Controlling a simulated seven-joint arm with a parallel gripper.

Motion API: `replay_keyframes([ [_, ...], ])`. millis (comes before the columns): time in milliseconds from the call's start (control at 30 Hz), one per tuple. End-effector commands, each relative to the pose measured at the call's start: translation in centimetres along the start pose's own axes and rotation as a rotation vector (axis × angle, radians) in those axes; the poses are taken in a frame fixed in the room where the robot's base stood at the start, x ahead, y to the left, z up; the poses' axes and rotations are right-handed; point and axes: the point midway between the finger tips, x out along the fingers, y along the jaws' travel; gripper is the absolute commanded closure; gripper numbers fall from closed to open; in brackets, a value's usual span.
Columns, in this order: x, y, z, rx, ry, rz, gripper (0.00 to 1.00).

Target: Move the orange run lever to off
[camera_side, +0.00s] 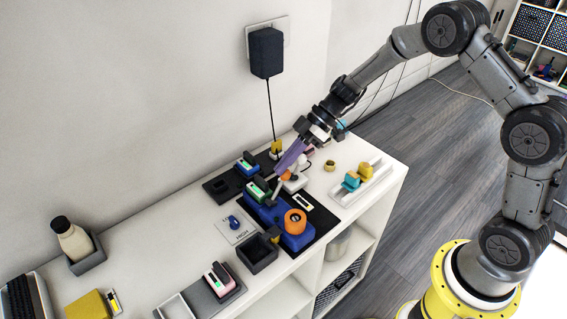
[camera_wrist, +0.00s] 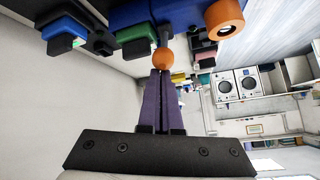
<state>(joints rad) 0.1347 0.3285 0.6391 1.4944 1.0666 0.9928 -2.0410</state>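The orange run lever shows in the side view as an orange ball (camera_side: 286,176) on a short grey stick, rising from the blue machine base (camera_side: 268,213). In the wrist view the ball (camera_wrist: 163,57) is right at the tips of my purple fingers, with its stick behind it. My gripper (camera_side: 283,168) comes down from the upper right to the ball. In the wrist view my gripper's fingers (camera_wrist: 160,73) lie side by side, with only a thin gap between them. The fingertips are at or touching the ball; I cannot tell contact for sure. The ball is not between the fingers.
A large orange knob (camera_side: 295,220) sits on the front of the blue base. Green-topped (camera_side: 258,189) and blue-topped (camera_side: 246,164) modules stand behind it. A white tray (camera_side: 361,187) with teal and yellow pieces lies to the right. A black open box (camera_side: 258,254) is in front.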

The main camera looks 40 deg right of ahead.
Motion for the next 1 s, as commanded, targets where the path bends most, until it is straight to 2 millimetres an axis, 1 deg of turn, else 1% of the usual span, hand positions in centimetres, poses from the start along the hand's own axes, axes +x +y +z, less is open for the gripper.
replay_keyframes([
  [267, 0.0, 0.0, 0.2, 0.002, -0.005, 0.001, 1.00],
  [433, -0.3, 0.0, 0.0, 0.002, -0.004, 0.001, 1.00],
  [700, -1.0, -0.2, -0.9, 0.001, -0.003, 0.001, 1.00],
  [867, -1.0, -0.3, -1.3, 0.000, -0.003, 0.000, 1.00],
  [1000, -0.6, -0.3, -2.7, -0.003, -0.003, 0.000, 1.00],
])
